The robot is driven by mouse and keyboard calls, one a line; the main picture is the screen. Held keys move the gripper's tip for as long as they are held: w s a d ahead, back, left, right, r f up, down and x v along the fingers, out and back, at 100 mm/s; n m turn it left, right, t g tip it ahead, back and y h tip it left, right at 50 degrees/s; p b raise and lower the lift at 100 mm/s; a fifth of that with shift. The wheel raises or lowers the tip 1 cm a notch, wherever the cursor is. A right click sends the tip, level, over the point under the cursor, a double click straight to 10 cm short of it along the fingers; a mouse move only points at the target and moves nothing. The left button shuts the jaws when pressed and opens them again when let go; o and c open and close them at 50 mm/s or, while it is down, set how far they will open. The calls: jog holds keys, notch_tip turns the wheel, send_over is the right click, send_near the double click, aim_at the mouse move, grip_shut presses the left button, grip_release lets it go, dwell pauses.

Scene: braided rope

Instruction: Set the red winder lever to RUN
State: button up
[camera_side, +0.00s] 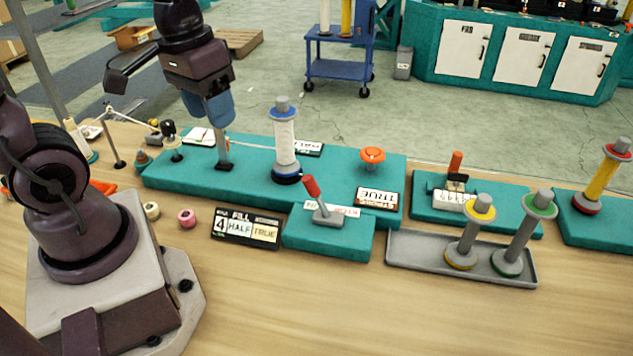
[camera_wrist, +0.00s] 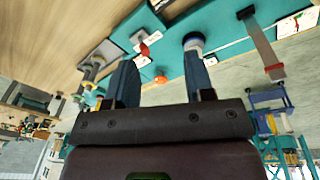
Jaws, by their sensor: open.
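The red winder lever (camera_side: 313,188) stands on a small teal block (camera_side: 328,238) at the front of the bench in the side view. It leans up and to the left over a white label strip (camera_side: 346,210) that I cannot fully read. The red lever also shows in the wrist view (camera_wrist: 145,51), beyond my fingers. My gripper (camera_side: 213,116) is up and to the left of the lever, above the long teal base. In the wrist view my gripper (camera_wrist: 160,60) has its two blue fingers apart with nothing between them.
The front wood is clear.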

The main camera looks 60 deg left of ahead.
aim_at(314, 181)
jog(key=w+a+f+n+t+h, duration=0.1)
jog(key=f+n+h, duration=0.3)
jog(key=f+n, duration=0.2)
jog(key=w+a+f+n+t+h, duration=0.1)
jog(key=f+n+h, duration=0.4)
jog(key=f, duration=0.1)
jog(key=w+a+f+n+t+h, duration=0.1)
jog(key=f+n+h, duration=0.4)
jog(key=f+n, duration=0.1)
jog(key=shift+w+a+f+n, duration=0.1)
jog(key=shift+w+a+n, duration=0.1)
jog(key=shift+n, duration=0.1)
jog(key=w+a+r+n+t, duration=0.1)
jog(key=w+a+n+t, duration=0.15)
jog(key=w+t, duration=0.3)
jog(key=shift+n, duration=0.25)
jog(key=x, duration=0.8)
jog(key=s+x, duration=0.1)
jog(key=x, duration=0.3)
jog(key=shift+w+d+r, duration=0.1)
jog(key=shift+d+r, duration=0.1)
jog(key=shift+d, duration=0.1)
jog(key=shift+c, duration=0.3)
grip_shut()
